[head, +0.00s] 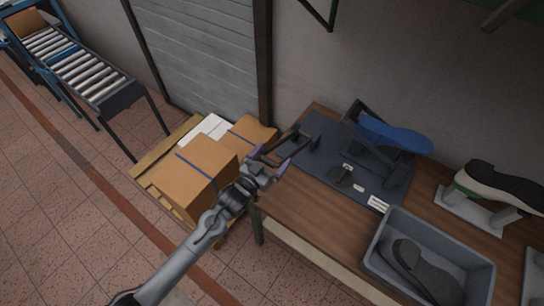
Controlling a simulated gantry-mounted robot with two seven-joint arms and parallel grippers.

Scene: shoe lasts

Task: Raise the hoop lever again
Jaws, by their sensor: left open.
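A dark press stand on a dark base plate (318,128) stands on the wooden table, with a blue shoe-shaped piece (395,134) tilted on top. A dark hoop-shaped bar (292,141), which looks like the hoop lever, lies low at the plate's left end and reaches toward the table's left edge. My left gripper (269,161) comes in from the lower left. Its purple-tipped fingers are apart, close to the bar's outer end. I cannot tell whether they touch it. My right gripper is not in view.
A grey bin (374,243) holding dark soles stands at the table front. A white-and-black shoe on a stand (505,187) is to the right. Cardboard boxes (192,172) sit on a pallet below my left arm. A roller conveyor (75,66) is at the far left.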

